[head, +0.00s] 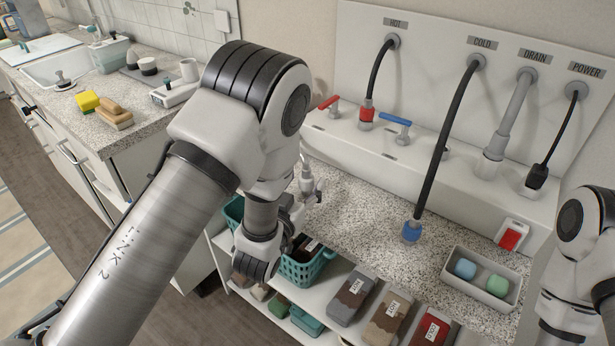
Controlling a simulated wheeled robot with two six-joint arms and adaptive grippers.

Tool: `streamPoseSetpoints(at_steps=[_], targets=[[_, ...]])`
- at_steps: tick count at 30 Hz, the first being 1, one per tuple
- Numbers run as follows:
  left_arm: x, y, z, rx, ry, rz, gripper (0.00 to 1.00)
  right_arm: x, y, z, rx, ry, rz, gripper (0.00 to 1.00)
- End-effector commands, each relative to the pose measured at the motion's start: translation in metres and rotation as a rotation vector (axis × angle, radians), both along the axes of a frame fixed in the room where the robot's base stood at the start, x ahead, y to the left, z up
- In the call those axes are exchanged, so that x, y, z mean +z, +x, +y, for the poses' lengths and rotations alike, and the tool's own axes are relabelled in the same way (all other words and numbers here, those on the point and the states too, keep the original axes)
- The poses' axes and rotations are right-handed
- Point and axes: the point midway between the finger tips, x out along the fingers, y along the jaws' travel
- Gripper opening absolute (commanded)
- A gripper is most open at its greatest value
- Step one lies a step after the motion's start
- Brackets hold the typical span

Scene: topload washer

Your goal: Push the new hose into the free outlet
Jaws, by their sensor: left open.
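The black hose (446,130) runs from the COLD port (478,62) and hangs down over the front of the ledge. Its blue end fitting (411,231) is near the speckled counter, clear of any outlet. A short outlet stub (441,153) sits on the ledge below COLD, partly hidden behind the hose; I cannot tell its details. A blue-handled tap (396,119) is beside it. My left gripper (311,184) is open, left of the blue fitting and apart from it, partly hidden by my wrist. My right arm is at the right edge; its gripper is out of view.
The HOT hose (380,67), grey DRAIN pipe (513,108) and POWER plug (536,177) line the panel. A red switch (510,237) is nearby. Teal basket (296,270) and boxes fill the shelf below. The middle counter is mostly clear.

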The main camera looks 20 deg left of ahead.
Motion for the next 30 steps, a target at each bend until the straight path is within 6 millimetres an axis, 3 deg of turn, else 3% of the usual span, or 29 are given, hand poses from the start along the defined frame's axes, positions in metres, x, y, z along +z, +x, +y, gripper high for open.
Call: streamPoseSetpoints(at_steps=[3,9,11,15,25,30], targets=[[0.000,0.015,-0.001,0.000,0.000,0.000,0.64,0.003,0.000,0.000,0.000,0.000,-0.001,0.42],[-0.001,0.016,-0.002,-0.001,0.001,0.002,0.64,0.002,0.000,0.000,0.000,0.000,0.000,0.42],[-0.001,0.016,-0.002,-0.001,0.001,0.002,0.47,0.002,0.000,0.000,0.000,0.000,0.000,0.42],[-0.001,0.016,-0.002,-0.001,0.001,0.002,0.00,0.002,0.000,0.000,0.000,0.000,-0.001,0.42],[0.000,0.016,-0.002,-0.001,0.001,0.002,0.00,0.003,0.000,0.000,0.000,0.000,-0.001,0.42],[0.011,0.022,-0.001,0.000,0.000,0.000,0.00,0.011,0.000,0.000,0.000,0.000,-0.001,0.42]])
